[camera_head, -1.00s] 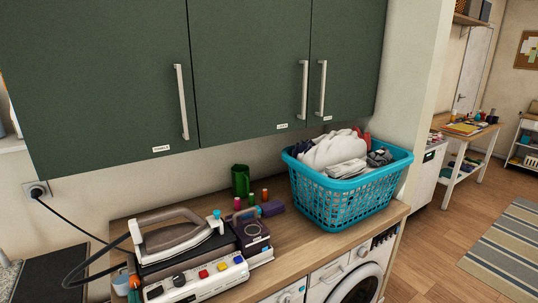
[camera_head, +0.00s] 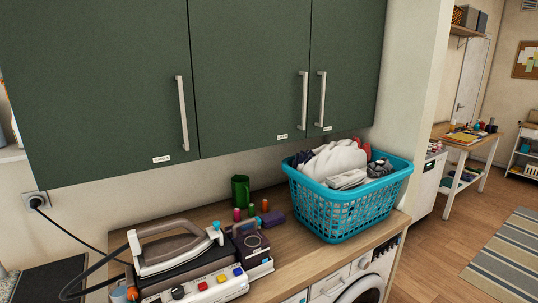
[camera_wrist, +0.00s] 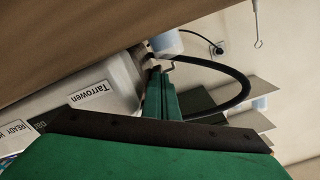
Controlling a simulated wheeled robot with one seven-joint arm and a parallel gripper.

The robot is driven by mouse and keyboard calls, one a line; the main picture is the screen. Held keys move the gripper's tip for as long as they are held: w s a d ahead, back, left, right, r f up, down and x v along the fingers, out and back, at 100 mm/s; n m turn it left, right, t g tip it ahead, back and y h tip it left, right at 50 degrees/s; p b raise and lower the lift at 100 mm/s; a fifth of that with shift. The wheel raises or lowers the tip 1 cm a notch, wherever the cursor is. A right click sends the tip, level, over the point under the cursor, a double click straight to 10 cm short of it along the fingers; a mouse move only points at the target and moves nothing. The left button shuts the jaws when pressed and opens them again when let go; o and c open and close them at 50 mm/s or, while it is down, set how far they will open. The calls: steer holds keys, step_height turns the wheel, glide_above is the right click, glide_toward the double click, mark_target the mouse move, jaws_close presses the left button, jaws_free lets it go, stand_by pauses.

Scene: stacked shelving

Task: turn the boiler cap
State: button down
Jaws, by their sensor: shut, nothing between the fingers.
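The steam iron (camera_head: 175,248) rests on its white station (camera_head: 205,288) at the left of the wooden counter. The station has a dark knob and red, yellow and blue buttons. In the wrist view, a pale body with a "Tarrowen" label (camera_wrist: 90,93) lies left of my gripper (camera_wrist: 158,72). My gripper's green fingers are shut and empty, their tips close to a small dark part (camera_wrist: 149,58) at that body's end. I cannot tell whether this part is the boiler cap, or whether the tips touch it. My gripper is not in the head view.
A black hose (camera_wrist: 240,85) curves right of my fingers. A brown surface (camera_wrist: 70,45) fills the wrist view's upper left. Green cabinets (camera_head: 250,70) hang above the counter. A blue laundry basket (camera_head: 345,210) stands at the right, with thread spools (camera_head: 252,209) and a green cup (camera_head: 240,188) between.

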steer(key=shift+r, duration=0.25)
steer(key=shift+f, duration=0.15)
steer(key=shift+s+a+f, duration=0.1)
steer(key=shift+a+f, duration=0.05)
steer(key=shift+f, duration=0.1)
steer(key=shift+s, duration=0.1)
steer(key=shift+v, duration=2.95)
steer(key=shift+a+f, duration=0.1)
